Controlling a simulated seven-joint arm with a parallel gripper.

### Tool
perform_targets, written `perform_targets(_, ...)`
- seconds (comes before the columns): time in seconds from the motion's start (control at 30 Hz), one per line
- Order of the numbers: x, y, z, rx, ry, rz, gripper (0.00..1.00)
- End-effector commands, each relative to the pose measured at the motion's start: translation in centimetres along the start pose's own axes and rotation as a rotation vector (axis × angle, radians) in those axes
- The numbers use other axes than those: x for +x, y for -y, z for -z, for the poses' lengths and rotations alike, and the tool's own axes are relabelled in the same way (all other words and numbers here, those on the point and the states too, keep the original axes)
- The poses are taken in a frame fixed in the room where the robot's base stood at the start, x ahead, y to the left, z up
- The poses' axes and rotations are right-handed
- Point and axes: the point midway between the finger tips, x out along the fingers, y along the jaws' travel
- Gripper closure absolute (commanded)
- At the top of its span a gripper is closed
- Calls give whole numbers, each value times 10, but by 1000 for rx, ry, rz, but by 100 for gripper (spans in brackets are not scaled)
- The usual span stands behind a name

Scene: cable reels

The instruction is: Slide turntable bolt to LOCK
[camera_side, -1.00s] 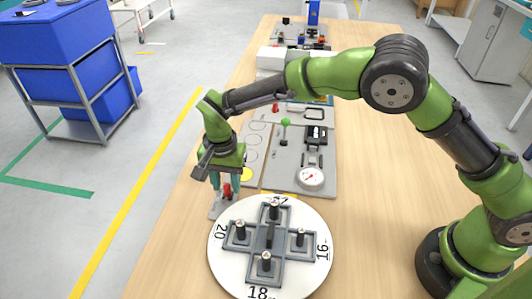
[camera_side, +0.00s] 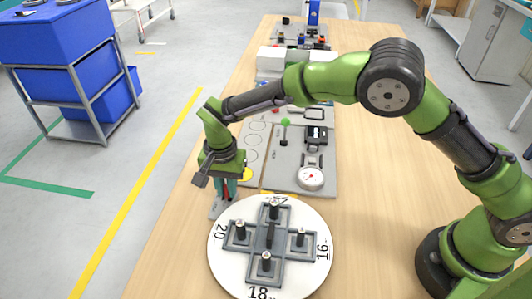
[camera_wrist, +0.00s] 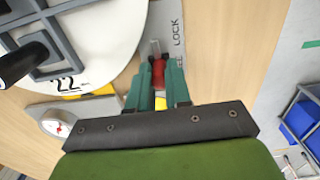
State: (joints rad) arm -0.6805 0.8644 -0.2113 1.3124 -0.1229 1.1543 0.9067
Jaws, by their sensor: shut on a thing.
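The turntable (camera_side: 225,261) is a round white disc with numbers on its rim and a grey cross-shaped frame with several black posts. The bolt's grey plate (camera_side: 217,208) lies at the disc's far left edge. In the wrist view the plate shows the word LOCK (camera_wrist: 178,33) near its end. The bolt's red knob (camera_wrist: 158,74) sits between the two teal fingers of my gripper (camera_wrist: 158,80), which is shut on it. In the side view my gripper (camera_side: 225,189) points down over the plate and mostly hides the knob. The bolt's exact position along its slot is hard to tell.
A grey panel with a dial gauge (camera_side: 311,177) and a green-knobbed lever (camera_side: 285,124) lies behind the turntable. A panel with outlined circles (camera_side: 252,142) is beside it. The table's left edge is close to my gripper. Bare wood is free at right.

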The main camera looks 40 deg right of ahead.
Motion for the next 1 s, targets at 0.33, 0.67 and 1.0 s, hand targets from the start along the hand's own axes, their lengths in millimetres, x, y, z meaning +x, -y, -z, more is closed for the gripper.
perform_targets(0.33, 0, 0, -32, -3, 6, -2, 100)
perform_targets(0.67, 0, 0, -36, -3, 13, -3, 60)
perform_targets(1.0, -14, 1, -36, -4, 13, 2, 63)
